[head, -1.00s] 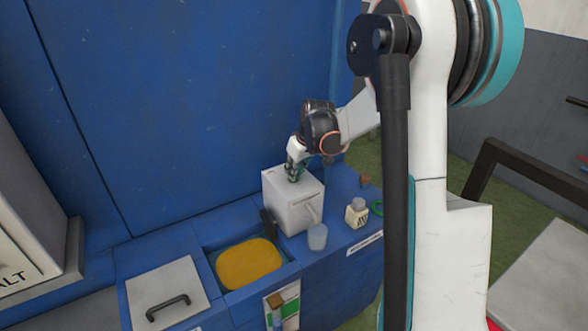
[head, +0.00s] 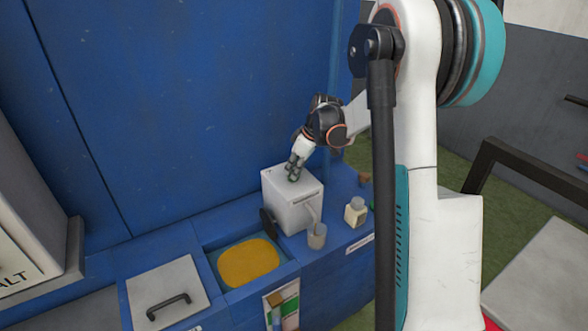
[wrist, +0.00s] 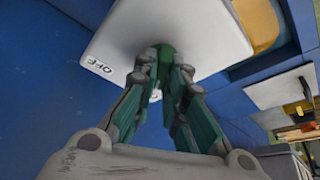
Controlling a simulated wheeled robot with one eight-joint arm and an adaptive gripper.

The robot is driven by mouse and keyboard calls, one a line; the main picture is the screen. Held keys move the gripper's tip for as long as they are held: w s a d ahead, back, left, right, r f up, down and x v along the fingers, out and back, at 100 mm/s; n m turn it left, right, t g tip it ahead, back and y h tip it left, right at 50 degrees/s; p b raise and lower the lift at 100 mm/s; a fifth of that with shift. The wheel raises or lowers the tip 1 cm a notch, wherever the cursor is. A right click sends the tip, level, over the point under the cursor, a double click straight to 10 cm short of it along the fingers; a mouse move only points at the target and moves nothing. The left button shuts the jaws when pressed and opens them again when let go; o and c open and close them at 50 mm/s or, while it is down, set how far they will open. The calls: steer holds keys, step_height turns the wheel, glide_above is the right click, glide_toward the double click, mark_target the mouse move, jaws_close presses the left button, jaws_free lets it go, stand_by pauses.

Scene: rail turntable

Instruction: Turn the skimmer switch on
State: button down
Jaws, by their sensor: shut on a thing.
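The skimmer is a pale grey box (head: 283,207) on the blue counter, with a spout on its front side. My gripper (head: 293,173) points down onto its top in the head view. In the wrist view, the fingertips of my gripper (wrist: 163,62) are closed around a small green switch knob (wrist: 167,53) on the white box top (wrist: 205,35). The word OFF (wrist: 98,66) is printed on the top, left of the fingers. The fingers hide part of the knob, and I cannot tell which way it points.
A grey cup (head: 316,237) stands below the spout. A dark disc (head: 268,223) is at the box's left side, by an open basin of yellow liquid (head: 247,264). A small bottle (head: 355,212) stands to the right. A grey lid with a handle (head: 168,292) lies at the left.

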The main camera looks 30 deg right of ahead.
steer(key=c, duration=1.7)
jaws_free()
steer(key=shift+o, duration=0.2)
steer(key=v, duration=1.2)
steer(key=shift+a, duration=0.15)
